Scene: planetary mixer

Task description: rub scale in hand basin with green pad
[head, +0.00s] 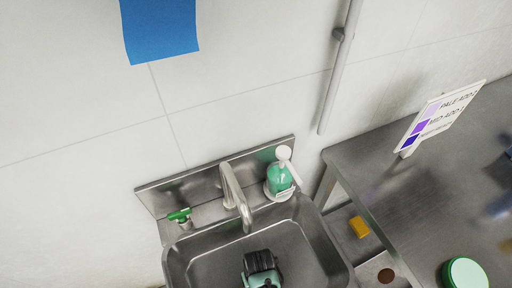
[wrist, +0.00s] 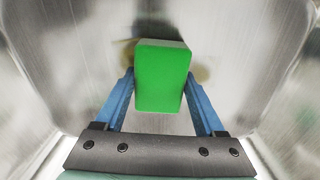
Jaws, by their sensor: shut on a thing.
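The green pad (wrist: 162,82) is a bright green block between the two blue fingers of my gripper (wrist: 160,76) in the wrist view. My gripper is shut on it. In the head view my gripper (head: 262,272) is low inside the steel hand basin (head: 204,262), and the pad is hidden there. In the wrist view the basin floor (wrist: 85,60) lies behind the pad. I cannot tell whether the pad touches the floor.
A curved tap (head: 236,195) rises at the basin's back, with a green soap bottle (head: 279,178) right of it and a green-handled item (head: 180,215) left. A steel table (head: 410,200) stands at right, with a sign (head: 440,117). A yellow block (head: 359,227) lies lower down.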

